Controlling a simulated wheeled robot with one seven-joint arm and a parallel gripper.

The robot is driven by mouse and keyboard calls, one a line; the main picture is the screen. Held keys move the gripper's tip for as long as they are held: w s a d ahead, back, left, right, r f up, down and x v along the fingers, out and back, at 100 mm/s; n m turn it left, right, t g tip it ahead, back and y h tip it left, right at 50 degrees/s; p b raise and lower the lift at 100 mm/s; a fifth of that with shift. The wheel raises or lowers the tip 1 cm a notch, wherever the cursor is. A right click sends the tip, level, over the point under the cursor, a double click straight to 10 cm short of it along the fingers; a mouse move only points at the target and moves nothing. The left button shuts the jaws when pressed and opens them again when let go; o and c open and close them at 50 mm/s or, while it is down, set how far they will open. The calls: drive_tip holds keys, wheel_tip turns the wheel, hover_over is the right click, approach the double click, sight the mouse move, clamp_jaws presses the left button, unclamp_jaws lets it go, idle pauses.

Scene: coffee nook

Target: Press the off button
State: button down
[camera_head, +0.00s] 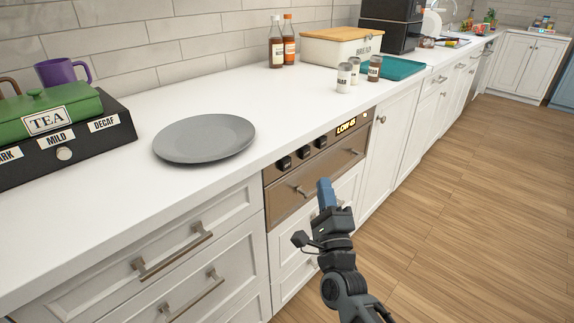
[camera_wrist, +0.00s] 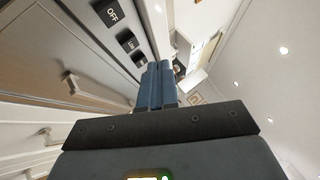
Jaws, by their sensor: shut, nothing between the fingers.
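The off button (camera_wrist: 112,13) is a dark square marked OFF at the top of the wrist view, at one end of a row of three buttons on the appliance's control strip. In the head view the three small dark buttons (camera_head: 303,152) sit on the bronze warming drawer (camera_head: 318,174) below the counter edge; their labels are too small to read. A lit display (camera_head: 346,126) to their right reads LOW and a number. My gripper (camera_head: 324,184) is shut and empty, in front of the drawer. Its blue fingers (camera_wrist: 155,85) are together; I see no contact with any button.
The drawer handle (camera_head: 318,192) sticks out near my gripper. White cabinets with handles (camera_head: 175,250) lie to the left. The counter above holds a grey plate (camera_head: 205,138), a tea box (camera_head: 55,130) and a bread box (camera_head: 340,48). The wooden floor (camera_head: 470,180) at right is clear.

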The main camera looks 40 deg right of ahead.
sight(290, 162)
drive_tip(key=w, duration=0.7)
drive_tip(key=shift+w, duration=0.4)
drive_tip(key=shift+a, duration=0.1)
idle(1.6)
drive_tip(key=shift+w+b, duration=0.3)
drive_tip(key=shift+w, duration=0.1)
drive_tip(key=shift+w, duration=0.8)
idle(0.9)
drive_tip(key=shift+s, duration=1.25)
drive_tip(key=shift+s+b, duration=0.5)
drive_tip(key=shift+s, duration=2)
